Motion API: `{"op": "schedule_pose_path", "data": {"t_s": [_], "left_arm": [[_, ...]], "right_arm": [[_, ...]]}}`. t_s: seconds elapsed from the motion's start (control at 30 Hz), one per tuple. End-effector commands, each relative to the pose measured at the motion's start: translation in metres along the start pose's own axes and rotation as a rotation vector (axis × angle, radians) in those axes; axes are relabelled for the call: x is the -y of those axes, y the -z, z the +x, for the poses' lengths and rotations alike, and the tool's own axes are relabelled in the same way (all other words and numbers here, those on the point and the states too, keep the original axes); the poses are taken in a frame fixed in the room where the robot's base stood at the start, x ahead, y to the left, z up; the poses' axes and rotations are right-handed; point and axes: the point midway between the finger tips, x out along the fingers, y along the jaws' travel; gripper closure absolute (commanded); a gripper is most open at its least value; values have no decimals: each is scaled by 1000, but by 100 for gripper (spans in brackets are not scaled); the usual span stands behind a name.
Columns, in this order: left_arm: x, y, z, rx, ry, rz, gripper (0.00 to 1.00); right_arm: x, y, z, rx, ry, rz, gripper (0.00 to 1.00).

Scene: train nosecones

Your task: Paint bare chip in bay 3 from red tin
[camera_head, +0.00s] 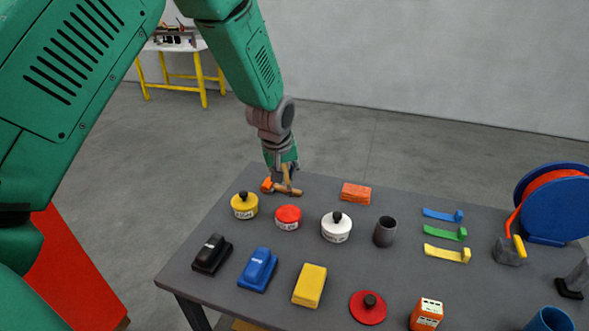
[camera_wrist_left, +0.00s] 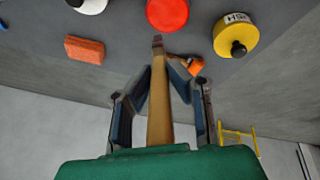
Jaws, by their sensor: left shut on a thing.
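My left gripper (camera_head: 284,176) is at the back left of the grey table, behind the red tin. In the left wrist view it is shut on a brush (camera_wrist_left: 158,105) with a wooden handle, whose dark end points towards the red tin. The red tin (camera_head: 288,217) is open with red showing on top; it also shows in the left wrist view (camera_wrist_left: 167,14). The brush end appears apart from the tin. A red lid (camera_head: 368,307) with a black knob lies near the front of the table. No bay or chip is in view. My right gripper is not in view.
A yellow tin (camera_head: 244,205) and a white tin (camera_head: 336,227) flank the red tin. An orange-headed tool (camera_head: 267,185) lies by the gripper. An orange block (camera_head: 356,194), dark cup (camera_head: 385,232), coloured blocks and a blue reel (camera_head: 549,222) stand around.

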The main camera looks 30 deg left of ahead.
Motion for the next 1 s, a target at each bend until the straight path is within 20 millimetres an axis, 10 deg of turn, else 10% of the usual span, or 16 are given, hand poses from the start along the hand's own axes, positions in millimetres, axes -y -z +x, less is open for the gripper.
{"op": "schedule_pose_path", "data": {"t_s": [0.5,1.0], "left_arm": [[6,-14,51,3,3,2,100],[7,-16,58,4,2,1,100]], "right_arm": [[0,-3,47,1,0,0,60],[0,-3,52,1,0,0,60]]}}
